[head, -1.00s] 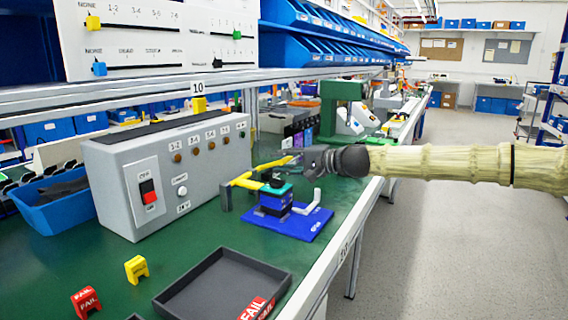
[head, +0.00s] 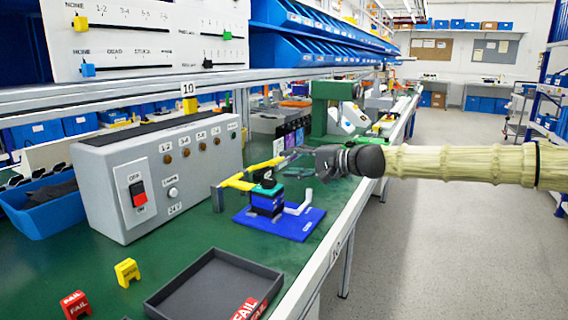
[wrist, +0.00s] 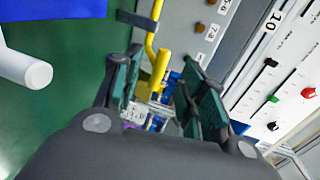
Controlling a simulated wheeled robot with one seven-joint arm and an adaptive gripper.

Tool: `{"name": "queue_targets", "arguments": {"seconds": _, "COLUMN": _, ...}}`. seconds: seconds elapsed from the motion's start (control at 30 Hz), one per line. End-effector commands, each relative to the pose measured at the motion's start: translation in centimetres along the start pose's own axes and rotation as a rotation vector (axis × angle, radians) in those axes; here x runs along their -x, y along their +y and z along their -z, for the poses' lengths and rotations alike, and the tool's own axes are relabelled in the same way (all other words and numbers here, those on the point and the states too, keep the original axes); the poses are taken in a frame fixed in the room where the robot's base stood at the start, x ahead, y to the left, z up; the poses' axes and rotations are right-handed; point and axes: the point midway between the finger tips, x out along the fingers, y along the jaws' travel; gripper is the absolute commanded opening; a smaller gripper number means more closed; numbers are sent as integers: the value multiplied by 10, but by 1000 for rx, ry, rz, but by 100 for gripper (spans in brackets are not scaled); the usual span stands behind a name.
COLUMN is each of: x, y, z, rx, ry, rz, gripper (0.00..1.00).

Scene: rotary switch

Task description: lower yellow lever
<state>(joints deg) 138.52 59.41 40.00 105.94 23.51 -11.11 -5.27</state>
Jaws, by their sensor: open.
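The yellow lever (head: 238,185) sits on a rotary switch (head: 266,200) with a dark blue body and teal top, mounted on a blue base plate (head: 300,225) on the green bench. A yellow bar runs up from it towards my gripper. My gripper (head: 290,156) is open at the bar's far right end. In the wrist view, the yellow bar (wrist: 155,35) runs down into the gap between the two green-padded fingers of my gripper (wrist: 160,85). Whether either finger touches it I cannot tell. A white crank handle (wrist: 25,70) stands apart at the left.
A grey control box (head: 160,175) with a red switch stands left of the fixture. A dark tray (head: 215,285) lies in front, near red and yellow blocks. A green machine (head: 325,110) stands behind. The aisle at the right is clear.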

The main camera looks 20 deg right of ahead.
Motion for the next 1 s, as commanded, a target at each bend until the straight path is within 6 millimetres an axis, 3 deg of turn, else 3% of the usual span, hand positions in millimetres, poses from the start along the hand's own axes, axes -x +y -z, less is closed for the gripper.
{"name": "queue_targets", "arguments": {"seconds": 0.5, "x": 48, "y": -2, "z": 1, "rx": 1, "ry": 2, "rz": 2, "gripper": 42}}
{"name": "queue_targets", "arguments": {"seconds": 1.0, "x": 60, "y": 0, "z": 0, "rx": 0, "ry": 0, "rz": 1, "gripper": 42}}
